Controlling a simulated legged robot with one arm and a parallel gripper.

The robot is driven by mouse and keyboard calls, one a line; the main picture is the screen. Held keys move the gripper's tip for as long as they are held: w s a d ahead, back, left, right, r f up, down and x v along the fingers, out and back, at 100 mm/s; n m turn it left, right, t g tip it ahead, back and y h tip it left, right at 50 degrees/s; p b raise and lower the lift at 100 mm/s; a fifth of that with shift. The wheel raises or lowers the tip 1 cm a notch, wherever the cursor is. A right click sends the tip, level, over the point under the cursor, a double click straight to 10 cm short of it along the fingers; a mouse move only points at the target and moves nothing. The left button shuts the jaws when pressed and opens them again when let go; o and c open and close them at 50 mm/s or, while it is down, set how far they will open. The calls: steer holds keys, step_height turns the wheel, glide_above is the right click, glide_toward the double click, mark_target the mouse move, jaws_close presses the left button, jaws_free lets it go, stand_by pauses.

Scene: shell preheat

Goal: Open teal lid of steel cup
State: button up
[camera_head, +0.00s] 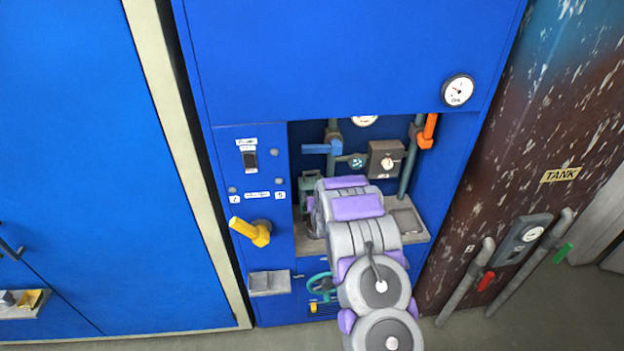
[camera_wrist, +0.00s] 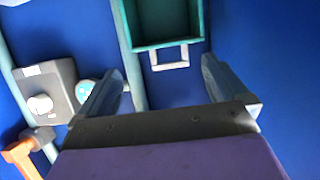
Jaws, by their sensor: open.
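A teal, box-shaped part with a raised rim (camera_wrist: 165,43) is at the top of the wrist view, with a pale squared handle (camera_wrist: 170,66) on its near edge. It looks like the teal lid, but a steel cup body cannot be made out. A dull green part, likely the same one, shows in the head view (camera_head: 313,175), partly covered by my arm. My gripper (camera_wrist: 163,70) is open and empty. In the wrist view the handle appears between its fingertips; whether they are level with it in depth is unclear. My arm hides the gripper in the head view.
A grey box with a white knob (camera_head: 386,160), an orange handle (camera_head: 428,130) and pipes crowd the blue cabinet's recess. A grey shelf (camera_head: 408,222) lies to the right of my arm. A yellow lever (camera_head: 250,231) sticks out on the left panel.

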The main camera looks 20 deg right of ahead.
steer(key=s+a+t+b, duration=0.1)
steer(key=s+a+t, duration=0.25)
steer(key=s, duration=0.25)
steer(key=h+b, duration=0.1)
steer(key=b, duration=0.2)
glide_toward(312, 173)
steer(key=shift+t, duration=0.35)
steer(key=x, duration=0.8)
steer(key=shift+w+f, duration=0.15)
steer(key=shift+f, duration=0.2)
steer(key=c, duration=1.5)
steer(key=shift+p+v, duration=0.75)
steer(key=shift+v, duration=0.65)
steer(key=shift+s+a+f+t+h, duration=0.1)
steer(key=shift+s+a+t+h, duration=0.1)
steer(key=shift+s+t, duration=0.5)
steer(key=shift+s+a+t+h, duration=0.1)
steer(key=shift+s+a+t, duration=0.15)
steer(key=shift+s+t, duration=0.45)
steer(key=shift+s, duration=0.15)
